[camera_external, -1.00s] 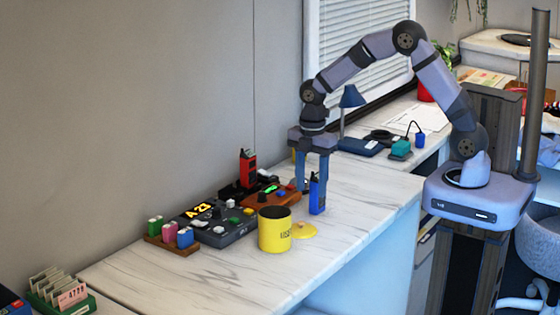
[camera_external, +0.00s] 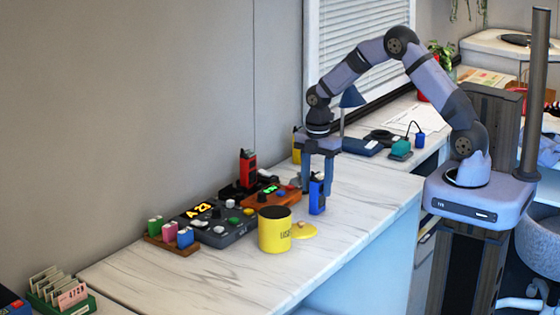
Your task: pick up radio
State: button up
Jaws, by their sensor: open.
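A small blue radio (camera_external: 317,197) stands upright on the marble-patterned counter, to the right of the yellow mug. A red radio (camera_external: 248,170) stands upright in a dark holder farther left. My gripper (camera_external: 317,190) points down at the blue radio, its two fingers apart and empty. In the picture the fingers come down to the left and right of the blue radio's upper part. I cannot tell from this view whether they touch it or how their depth lines up.
A yellow mug (camera_external: 275,232) and yellow disc (camera_external: 304,230) sit just left of the blue radio. The counter's front right is clear.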

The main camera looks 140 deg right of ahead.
aim_at(318, 196)
jog(key=f, duration=0.1)
jog(key=f+p, duration=0.1)
jog(key=f, duration=0.1)
jog(key=shift+w+a+f, duration=0.2)
jog(key=shift+a+f, duration=0.1)
jog(key=shift+f, duration=0.1)
jog(key=shift+f+p, duration=0.3)
jog(key=shift+f, duration=0.3)
jog(key=shift+c, duration=0.3)
grip_shut()
jog(key=shift+d+r, duration=0.1)
notch_tip(318, 196, up, 10)
jog(key=shift+f+b, duration=0.1)
jog(key=shift+b, duration=0.85)
